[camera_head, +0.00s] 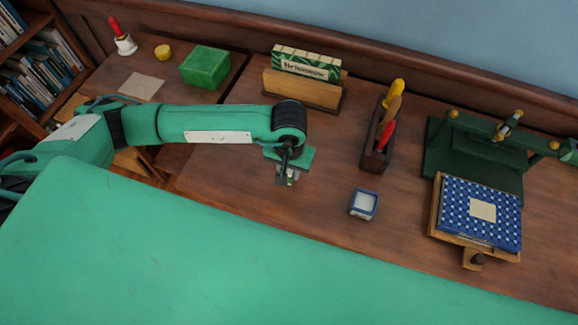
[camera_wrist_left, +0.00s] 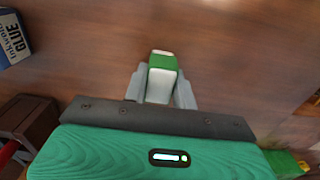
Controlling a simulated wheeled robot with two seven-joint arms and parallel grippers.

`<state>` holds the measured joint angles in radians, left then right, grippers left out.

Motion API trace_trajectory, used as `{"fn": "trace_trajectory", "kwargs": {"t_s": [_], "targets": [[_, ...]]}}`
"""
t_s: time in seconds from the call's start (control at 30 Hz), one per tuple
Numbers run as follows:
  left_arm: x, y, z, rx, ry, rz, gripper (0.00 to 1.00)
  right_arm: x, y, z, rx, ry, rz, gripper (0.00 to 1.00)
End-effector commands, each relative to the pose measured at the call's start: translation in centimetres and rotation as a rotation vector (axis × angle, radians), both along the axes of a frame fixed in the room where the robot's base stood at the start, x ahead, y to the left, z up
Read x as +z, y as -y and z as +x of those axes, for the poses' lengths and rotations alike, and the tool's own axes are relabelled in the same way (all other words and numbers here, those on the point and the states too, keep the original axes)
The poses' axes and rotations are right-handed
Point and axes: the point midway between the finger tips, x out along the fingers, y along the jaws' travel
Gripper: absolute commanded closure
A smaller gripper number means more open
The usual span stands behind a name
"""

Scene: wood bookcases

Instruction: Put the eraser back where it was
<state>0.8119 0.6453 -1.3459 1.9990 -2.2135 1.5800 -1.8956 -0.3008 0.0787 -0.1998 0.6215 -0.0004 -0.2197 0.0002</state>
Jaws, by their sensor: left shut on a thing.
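The eraser (camera_wrist_left: 162,76), a small green and white block, sits between the two grey fingers of my left gripper (camera_wrist_left: 162,88) in the left wrist view. My left gripper is shut on it. In the head view, my left gripper (camera_head: 287,180) points down over the desk, in front of the card holder, and little of the eraser shows there. The brown desk (camera_head: 290,215) lies beneath it; I cannot tell the exact height of the eraser above the wood. My right gripper is not in view.
A wooden card holder (camera_head: 303,92) stands behind, a tool holder (camera_head: 374,153) and small blue-white box (camera_head: 363,204) to the right. A green press (camera_head: 470,160) and blue patterned book (camera_head: 480,213) are farther right. A green box (camera_head: 205,67), yellow pot (camera_head: 163,52) and bell (camera_head: 125,44) stand left.

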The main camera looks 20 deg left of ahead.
Motion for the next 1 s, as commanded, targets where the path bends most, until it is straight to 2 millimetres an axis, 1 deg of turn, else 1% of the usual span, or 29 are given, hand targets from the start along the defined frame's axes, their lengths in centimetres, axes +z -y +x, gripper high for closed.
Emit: {"fn": "trace_trajectory", "kwargs": {"t_s": [0.2,0.37,0.4,0.47,0.5,0.83,0.9,0.93,1.0], "targets": [[0.0,0.0,0.0,0.000,0.002,-0.001,0.94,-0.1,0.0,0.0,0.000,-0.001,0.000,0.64],[-0.4,0.0,0.1,0.000,0.002,0.000,0.94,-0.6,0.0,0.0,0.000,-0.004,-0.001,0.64],[-0.3,0.0,0.1,0.000,0.002,0.000,0.67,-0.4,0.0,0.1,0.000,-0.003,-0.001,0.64],[-0.3,0.0,0.1,0.000,0.002,0.000,0.55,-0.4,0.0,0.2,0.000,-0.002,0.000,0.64],[-0.3,0.0,0.1,0.000,0.002,0.000,0.51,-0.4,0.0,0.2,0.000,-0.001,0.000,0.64],[0.0,0.0,0.1,0.001,0.001,0.000,0.51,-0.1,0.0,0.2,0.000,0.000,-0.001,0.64],[0.3,0.0,0.0,0.001,0.001,0.000,0.51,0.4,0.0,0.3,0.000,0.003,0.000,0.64],[0.5,0.0,0.1,0.000,0.004,-0.001,0.51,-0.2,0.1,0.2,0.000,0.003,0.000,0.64],[1.6,0.0,0.2,0.000,0.006,-0.002,0.51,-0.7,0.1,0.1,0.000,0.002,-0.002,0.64]]}}
